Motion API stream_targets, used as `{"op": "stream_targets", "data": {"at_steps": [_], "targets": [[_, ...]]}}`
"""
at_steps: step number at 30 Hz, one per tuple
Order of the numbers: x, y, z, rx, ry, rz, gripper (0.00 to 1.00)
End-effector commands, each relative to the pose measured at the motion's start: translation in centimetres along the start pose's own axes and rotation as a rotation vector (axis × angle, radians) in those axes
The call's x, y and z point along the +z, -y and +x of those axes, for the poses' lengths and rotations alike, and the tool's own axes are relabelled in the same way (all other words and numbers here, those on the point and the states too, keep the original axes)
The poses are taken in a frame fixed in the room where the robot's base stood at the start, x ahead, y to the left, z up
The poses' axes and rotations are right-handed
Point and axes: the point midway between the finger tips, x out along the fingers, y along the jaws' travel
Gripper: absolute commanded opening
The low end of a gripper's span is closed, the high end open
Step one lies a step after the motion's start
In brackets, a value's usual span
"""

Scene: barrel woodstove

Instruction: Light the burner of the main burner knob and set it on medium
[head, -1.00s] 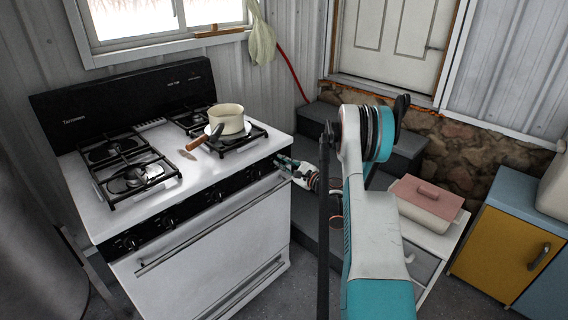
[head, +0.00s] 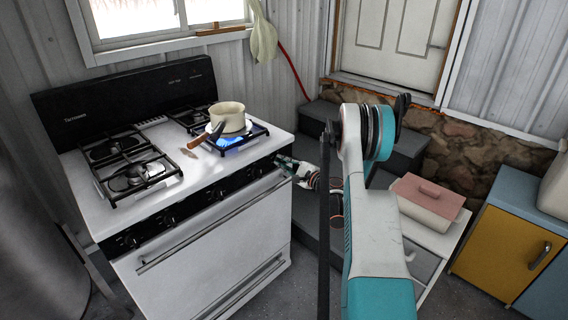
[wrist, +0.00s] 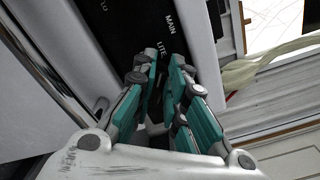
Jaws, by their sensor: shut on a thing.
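The white stove (head: 215,225) stands at left in the head view, with a black knob panel along its front. My gripper (head: 283,160) is at the right end of that panel. In the wrist view my gripper (wrist: 165,75) is shut on the main burner knob, which the fingers mostly hide. The panel (wrist: 125,30) there reads "MAIN" and "LITE" beside the fingers. A blue flame (head: 232,142) burns at the front right burner. A cream saucepan (head: 228,117) with a wooden handle stands at that right side, above and behind the flame.
Other knobs (head: 170,219) line the panel to the left. The left burner grates (head: 135,175) are empty. A small white table with a pink-lidded dish (head: 425,198) stands at right.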

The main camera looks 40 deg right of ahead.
Motion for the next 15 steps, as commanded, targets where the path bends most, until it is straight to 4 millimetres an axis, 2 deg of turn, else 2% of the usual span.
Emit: {"op": "stream_targets", "data": {"at_steps": [1, 3, 15], "targets": [[-0.04, -0.11, -0.08, 0.002, 0.0, -0.001, 0.17], [-0.03, -0.1, -0.07, 0.002, 0.0, -0.001, 0.33], [-0.04, -0.02, -0.41, 0.0, -0.001, 0.0, 0.33]]}}
